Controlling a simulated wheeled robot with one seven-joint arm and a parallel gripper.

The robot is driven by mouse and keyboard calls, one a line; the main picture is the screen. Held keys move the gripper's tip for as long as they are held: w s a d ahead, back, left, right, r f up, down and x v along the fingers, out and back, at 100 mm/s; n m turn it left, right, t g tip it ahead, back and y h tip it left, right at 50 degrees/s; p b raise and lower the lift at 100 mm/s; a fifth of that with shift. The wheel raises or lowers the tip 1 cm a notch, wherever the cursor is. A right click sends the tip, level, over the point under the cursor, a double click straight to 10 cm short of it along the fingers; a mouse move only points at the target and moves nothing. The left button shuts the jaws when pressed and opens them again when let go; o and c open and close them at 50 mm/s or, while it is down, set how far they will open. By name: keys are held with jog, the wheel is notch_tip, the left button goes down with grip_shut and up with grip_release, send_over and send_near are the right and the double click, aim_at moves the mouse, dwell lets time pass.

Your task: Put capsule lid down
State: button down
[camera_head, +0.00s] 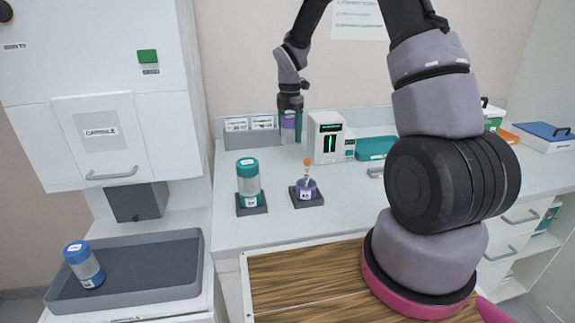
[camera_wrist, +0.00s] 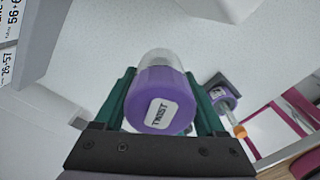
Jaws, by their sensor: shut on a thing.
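The capsule lid is a purple cap marked "TWIST" (camera_wrist: 158,100) with a clear section beyond it. My gripper (camera_wrist: 160,98) is shut on it, with one green finger on each side. In the head view, the purple lid (camera_head: 289,121) shows between the fingers of my gripper (camera_head: 290,128), above the back of the counter. A purple capsule base (camera_head: 306,189) sits on a dark stand to the front right, holding an upright tube with an orange cap (camera_head: 307,163). The base also shows in the wrist view (camera_wrist: 222,96), at the right.
A closed teal capsule (camera_head: 248,180) stands on a dark stand, left of the purple base. A white device (camera_head: 328,138) stands close right of my gripper. A grey rack (camera_head: 250,138) is at the back left.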

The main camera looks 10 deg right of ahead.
notch_tip(320, 180, down, 6)
jog(key=shift+w, duration=0.15)
jog(key=shift+f, duration=1.9)
jog(key=shift+f, duration=0.15)
grip_release()
notch_tip(320, 180, up, 12)
jog(key=shift+r, duration=0.15)
jog(key=s+d+r+m+t, duration=0.2)
jog(key=s+r+m, duration=0.45)
jog(key=r, duration=0.35)
jog(key=s+d+r+m+t, duration=0.1)
jog(key=s+d+r+m, duration=0.1)
jog(key=s+r+m, duration=0.55)
jog(key=s+d+r+m+t+y, duration=0.1)
jog(key=s+r+m+t, duration=0.1)
jog(key=s+r+m, duration=0.2)
jog(key=s+r+m+t+y, duration=0.1)
jog(key=s+r+m, duration=0.4)
jog(key=s+m, duration=0.6)
jog(key=shift+d+t, duration=0.35)
jog(key=shift+t, duration=0.25)
